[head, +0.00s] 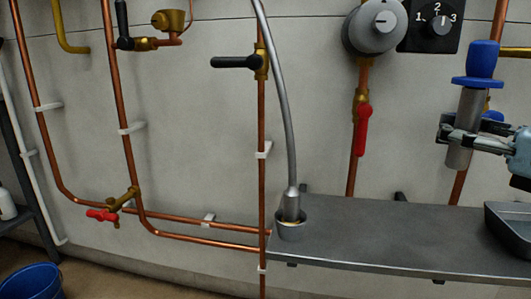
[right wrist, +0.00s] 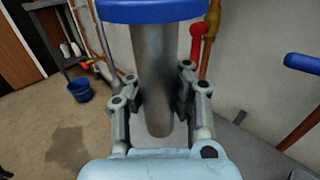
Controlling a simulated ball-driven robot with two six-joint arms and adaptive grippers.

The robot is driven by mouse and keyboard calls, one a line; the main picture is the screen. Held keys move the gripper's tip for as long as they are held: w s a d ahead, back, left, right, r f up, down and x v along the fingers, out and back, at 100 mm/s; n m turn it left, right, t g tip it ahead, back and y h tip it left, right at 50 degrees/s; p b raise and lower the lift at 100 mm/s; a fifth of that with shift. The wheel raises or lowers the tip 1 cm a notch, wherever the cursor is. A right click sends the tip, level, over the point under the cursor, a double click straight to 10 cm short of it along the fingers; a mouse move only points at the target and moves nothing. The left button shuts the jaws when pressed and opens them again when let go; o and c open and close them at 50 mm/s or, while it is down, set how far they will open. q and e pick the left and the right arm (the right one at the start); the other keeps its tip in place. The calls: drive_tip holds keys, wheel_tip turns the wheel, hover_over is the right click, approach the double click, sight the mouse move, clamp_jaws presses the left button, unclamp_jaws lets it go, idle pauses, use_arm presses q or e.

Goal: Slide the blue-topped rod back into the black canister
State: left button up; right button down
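The blue-topped rod (head: 466,104) is a grey metal cylinder with a blue cap and flange, nearly upright, in the right part of the head view. My right gripper (head: 462,138) has its fingers on both sides of the rod's grey shaft. The rod's lower end shows free, apparently above the grey shelf. The right wrist view shows the shaft (right wrist: 158,82) between the two fingers (right wrist: 155,90), with the blue flange at the top. I cannot make out the black canister in either view. My left gripper is not in view.
A grey shelf (head: 360,238) runs along the wall, with a metal tray (head: 510,228) at its right. A grey hose (head: 285,110) ends in a small cup (head: 290,232) at the shelf's left end. Copper pipes and a red-handled valve (head: 362,130) stand behind. A blue bucket (head: 30,282) is on the floor.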

drive_tip(key=s+a+r+n+g+y, duration=0.2)
drive_tip(key=s+a+n+g+y, duration=0.3)
drive_tip(key=s+a, duration=0.2)
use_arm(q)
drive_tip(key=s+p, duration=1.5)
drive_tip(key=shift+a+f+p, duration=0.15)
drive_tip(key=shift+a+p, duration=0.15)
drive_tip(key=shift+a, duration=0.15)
use_arm(e)
wheel_tip(320, 180, up, 9)
drive_tip(key=shift+w+m, duration=0.25)
drive_tip(key=shift+m, duration=0.05)
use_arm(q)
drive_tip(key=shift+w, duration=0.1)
use_arm(e)
drive_tip(key=shift+a+r, duration=0.1)
